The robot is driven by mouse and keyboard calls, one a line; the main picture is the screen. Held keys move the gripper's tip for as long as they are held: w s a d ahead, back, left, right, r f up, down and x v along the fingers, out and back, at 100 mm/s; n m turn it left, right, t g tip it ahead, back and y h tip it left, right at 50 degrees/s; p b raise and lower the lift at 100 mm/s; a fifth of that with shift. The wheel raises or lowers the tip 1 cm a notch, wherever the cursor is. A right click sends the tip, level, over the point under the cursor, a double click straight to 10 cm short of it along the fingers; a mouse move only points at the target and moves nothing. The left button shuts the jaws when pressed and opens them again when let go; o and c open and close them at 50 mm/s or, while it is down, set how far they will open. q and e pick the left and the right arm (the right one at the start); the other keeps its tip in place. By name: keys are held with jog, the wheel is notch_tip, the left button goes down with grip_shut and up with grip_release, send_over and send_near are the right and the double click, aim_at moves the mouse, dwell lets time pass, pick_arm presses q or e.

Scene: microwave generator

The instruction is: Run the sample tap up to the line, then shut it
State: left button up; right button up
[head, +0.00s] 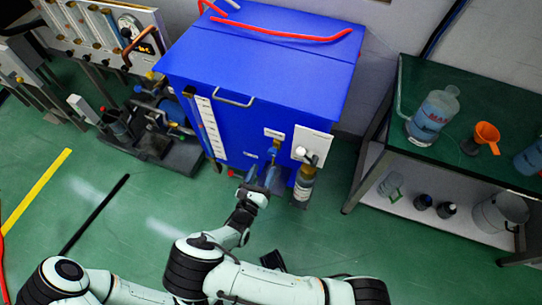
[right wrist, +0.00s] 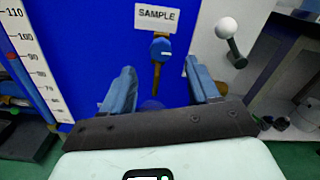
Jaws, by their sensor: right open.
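The sample tap (right wrist: 161,47) shows in the right wrist view below a SAMPLE label (right wrist: 157,18) on the blue tank's front. It has a blue handle and a brass-coloured stem pointing down. In the head view the tap (head: 276,146) is small, and its valve state cannot be told. My right gripper (right wrist: 161,90) is open, its two blue fingers on either side below the tap handle, with nothing between them that I can make out. The head view shows this gripper (head: 260,178) close to the tank front. A faint rounded shape below the tap is mostly hidden. No fill line is visible there.
The blue tank (head: 260,75) bears a white scale strip (head: 208,125) on its left. To the tap's right are a white panel (head: 311,143) with a white-knobbed lever (right wrist: 225,28) and a bottle (head: 304,185). A green-topped bench (head: 445,150) stands at right.

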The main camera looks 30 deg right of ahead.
aim_at(271, 154)
jog(key=x, duration=0.7)
jog(key=shift+w+d+b, duration=0.1)
jog(key=shift+d+b, duration=0.05)
jog(key=shift+b, duration=0.15)
